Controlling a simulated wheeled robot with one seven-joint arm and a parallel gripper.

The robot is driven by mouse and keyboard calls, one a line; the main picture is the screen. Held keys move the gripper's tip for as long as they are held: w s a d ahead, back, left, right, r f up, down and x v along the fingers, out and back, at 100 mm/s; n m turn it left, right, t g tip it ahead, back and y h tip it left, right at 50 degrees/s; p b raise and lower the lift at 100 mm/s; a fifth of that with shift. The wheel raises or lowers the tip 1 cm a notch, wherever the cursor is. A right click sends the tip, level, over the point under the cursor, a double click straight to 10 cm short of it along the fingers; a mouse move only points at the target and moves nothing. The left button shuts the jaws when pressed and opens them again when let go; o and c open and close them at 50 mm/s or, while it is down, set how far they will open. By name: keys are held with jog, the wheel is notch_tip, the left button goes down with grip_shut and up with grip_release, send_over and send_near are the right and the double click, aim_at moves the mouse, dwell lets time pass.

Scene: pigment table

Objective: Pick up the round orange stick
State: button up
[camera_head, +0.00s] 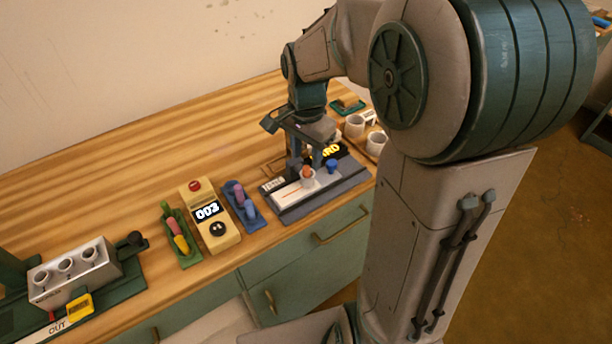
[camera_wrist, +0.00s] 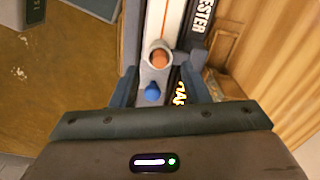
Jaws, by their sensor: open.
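The round orange stick (camera_head: 306,171) stands in a small white cup (camera_head: 309,182) on the dark tester board (camera_head: 335,186). In the wrist view the orange stick (camera_wrist: 160,59) shows its rounded top inside the cup's rim, between and a little beyond my fingers. My gripper (camera_head: 305,160) is open and points down above the board, close over the cup. In the wrist view my gripper (camera_wrist: 161,84) has its fingers spread wide, with nothing held. The lower part of the stick is hidden in the cup.
A blue peg (camera_head: 331,166) stands close beside the cup, also between my fingers in the wrist view. To the left are a blue tray (camera_head: 254,223) of sticks, a beige counter device (camera_head: 222,241) and a green tray (camera_head: 187,260). White cups (camera_head: 355,125) stand behind, at right.

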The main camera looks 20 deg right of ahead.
aim_at(306, 168)
jog(key=shift+f, duration=1.6)
grip_shut()
jog(key=shift+r, duration=0.15)
